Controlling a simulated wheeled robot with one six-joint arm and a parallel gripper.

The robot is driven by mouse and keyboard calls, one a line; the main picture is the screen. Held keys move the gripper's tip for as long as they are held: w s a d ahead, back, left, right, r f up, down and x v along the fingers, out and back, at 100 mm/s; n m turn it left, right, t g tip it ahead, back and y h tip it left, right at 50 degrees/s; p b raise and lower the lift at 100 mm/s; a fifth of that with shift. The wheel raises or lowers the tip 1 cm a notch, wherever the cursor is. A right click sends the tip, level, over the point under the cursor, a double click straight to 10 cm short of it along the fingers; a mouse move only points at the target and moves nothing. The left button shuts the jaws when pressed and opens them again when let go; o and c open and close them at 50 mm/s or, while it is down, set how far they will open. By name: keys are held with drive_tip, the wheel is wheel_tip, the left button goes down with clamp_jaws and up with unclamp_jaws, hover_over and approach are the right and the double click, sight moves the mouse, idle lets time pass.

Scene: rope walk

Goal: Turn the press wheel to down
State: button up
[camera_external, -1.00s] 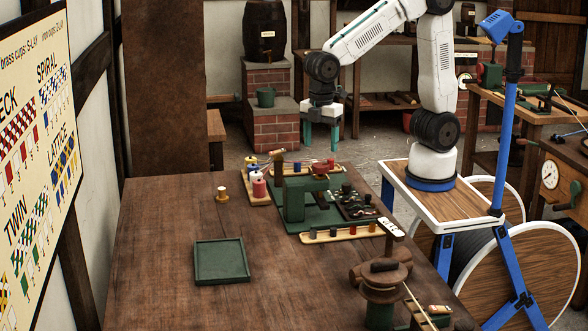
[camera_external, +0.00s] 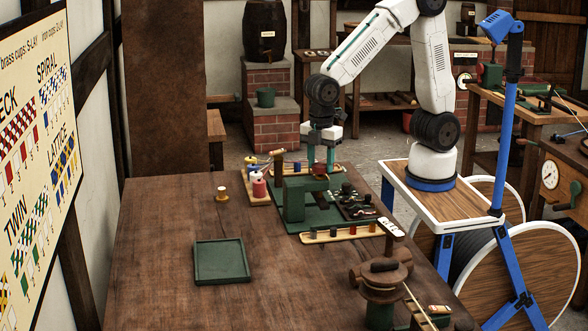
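The green press (camera_external: 294,205) stands on a green base on the wooden table. A small dark red round part on its top (camera_external: 320,169) looks like the press wheel, but it is too small to be sure. My gripper (camera_external: 321,162) points down right over that part, its two teal fingers apart. The fingertips are at about the height of the press top. I cannot tell whether they touch the part or stand around it. The position of the wheel cannot be read.
A yellow tray (camera_external: 340,235) with small cups lies before the press. Spools (camera_external: 258,186) stand left of it, and a tagged post (camera_external: 278,158) rises behind. An empty green tray (camera_external: 221,261) and a brown winding device (camera_external: 382,279) are nearer.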

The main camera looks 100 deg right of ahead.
drive_tip(key=shift+m, duration=0.3)
drive_tip(key=m, duration=1.3)
drive_tip(key=shift+m, duration=0.3)
drive_tip(key=m, duration=0.3)
drive_tip(key=shift+m, duration=0.4)
drive_tip(key=m, duration=0.7)
drive_tip(key=shift+m, duration=1.7)
